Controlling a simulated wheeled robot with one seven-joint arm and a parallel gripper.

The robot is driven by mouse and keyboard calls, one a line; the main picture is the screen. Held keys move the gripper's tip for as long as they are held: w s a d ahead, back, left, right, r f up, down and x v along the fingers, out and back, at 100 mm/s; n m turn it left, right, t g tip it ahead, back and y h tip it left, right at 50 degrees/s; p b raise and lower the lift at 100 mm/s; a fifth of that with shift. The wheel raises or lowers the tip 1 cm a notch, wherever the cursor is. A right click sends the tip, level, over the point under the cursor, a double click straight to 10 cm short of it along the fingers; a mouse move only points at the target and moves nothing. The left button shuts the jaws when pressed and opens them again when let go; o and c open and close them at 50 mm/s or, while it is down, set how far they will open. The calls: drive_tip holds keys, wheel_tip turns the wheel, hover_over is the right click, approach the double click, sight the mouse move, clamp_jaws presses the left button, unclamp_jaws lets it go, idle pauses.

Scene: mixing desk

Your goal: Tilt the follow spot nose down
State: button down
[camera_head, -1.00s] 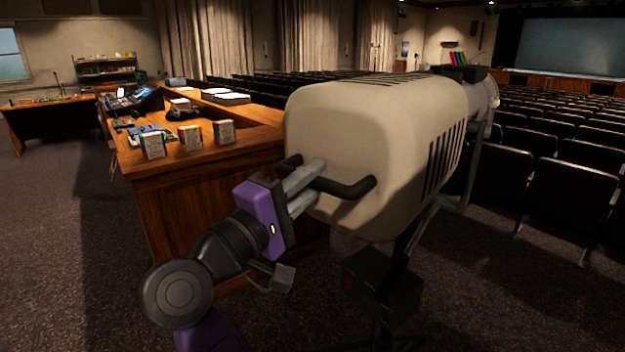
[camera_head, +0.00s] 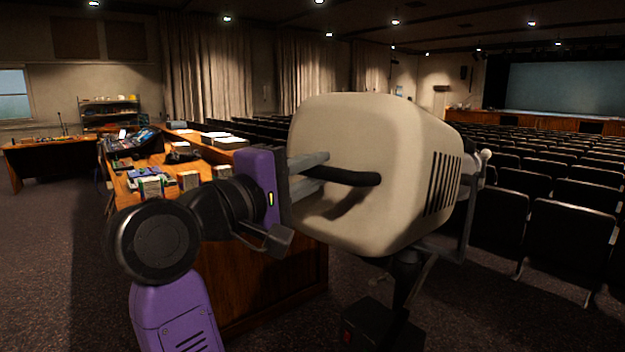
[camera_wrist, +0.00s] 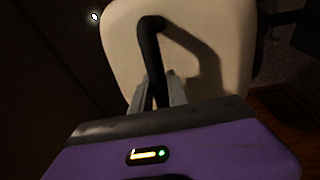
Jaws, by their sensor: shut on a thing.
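The follow spot (camera_head: 370,140) is a large cream housing with dark side slots, on a dark stand. Its rear faces me, and its far end points toward the stage, sloping downward. A black bar handle (camera_head: 352,177) sticks out of its rear. My gripper (camera_head: 312,168) is shut on this handle, its grey fingers at the handle's left part. In the wrist view the handle (camera_wrist: 151,55) runs down between the fingers (camera_wrist: 160,95), with the cream rear (camera_wrist: 210,45) behind it. The lens is hidden.
A wooden desk (camera_head: 270,285) stands left of the spot, with small boxes (camera_head: 150,187) and a mixing console on it. The spot's stand carries a black box (camera_head: 378,325). Rows of dark seats (camera_head: 570,215) fill the right. Carpet is clear at far left.

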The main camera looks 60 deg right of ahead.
drive_tip(key=shift+r, duration=0.55)
drive_tip(key=c, duration=1.3)
unclamp_jaws()
drive_tip(key=shift+s, duration=0.15)
drive_tip(key=shift+f, duration=0.1)
drive_tip(key=shift+a+f, duration=0.1)
drive_tip(key=shift+a, duration=0.1)
drive_tip(key=a+b, duration=0.2)
drive_tip(key=a, duration=0.5)
drive_tip(key=shift+w+f+b, duration=0.2)
drive_tip(key=shift+w+b, duration=0.1)
drive_tip(key=shift+w, duration=0.05)
drive_tip(key=shift+a, duration=0.15)
